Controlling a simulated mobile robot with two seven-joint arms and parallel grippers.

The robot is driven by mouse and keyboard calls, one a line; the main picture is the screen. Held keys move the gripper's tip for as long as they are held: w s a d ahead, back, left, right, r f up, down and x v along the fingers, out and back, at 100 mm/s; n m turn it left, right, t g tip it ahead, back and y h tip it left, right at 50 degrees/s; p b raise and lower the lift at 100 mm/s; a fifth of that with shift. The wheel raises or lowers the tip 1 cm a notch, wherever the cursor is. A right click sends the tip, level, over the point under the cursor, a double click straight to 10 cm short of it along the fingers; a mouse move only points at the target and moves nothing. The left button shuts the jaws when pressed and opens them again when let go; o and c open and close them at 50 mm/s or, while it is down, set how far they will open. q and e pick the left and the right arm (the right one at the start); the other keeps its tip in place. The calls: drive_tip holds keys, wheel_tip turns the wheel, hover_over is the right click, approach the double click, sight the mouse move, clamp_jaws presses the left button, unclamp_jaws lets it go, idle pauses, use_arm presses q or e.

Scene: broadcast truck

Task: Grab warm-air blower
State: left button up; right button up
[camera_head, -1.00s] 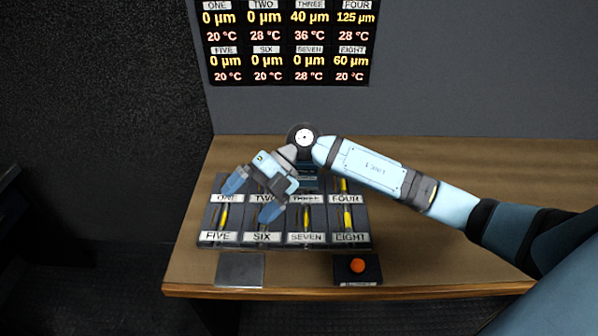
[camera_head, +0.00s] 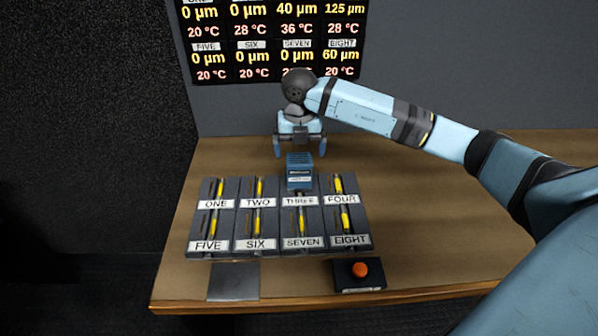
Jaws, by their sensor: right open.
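The warm-air blower appears to be the small blue box (camera_head: 299,170) with a label on its front. It stands at the top of the slot labelled THREE on the dark eight-slot panel (camera_head: 234,219). My right gripper (camera_head: 300,154) is open and points down just behind and above the blue box, its two fingers to either side. I cannot tell whether the fingers touch the box; it does not look gripped. My left gripper is not in view.
A black box with an orange button (camera_head: 359,270) sits at the table's front right, and a grey plate (camera_head: 233,281) at the front left. A display board (camera_head: 275,40) with readings hangs behind. The wooden table (camera_head: 450,220) is clear to the right.

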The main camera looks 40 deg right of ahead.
sight(299, 159)
wheel_tip(299, 159, down, 6)
drive_tip(key=shift+w+r+p, duration=0.1)
drive_tip(key=shift+r+p, duration=0.05)
drive_tip(key=shift+p, duration=0.15)
drive_tip(key=c, duration=1.1)
drive_tip(key=shift+c, duration=1.2)
drive_tip(key=shift+r, duration=0.15)
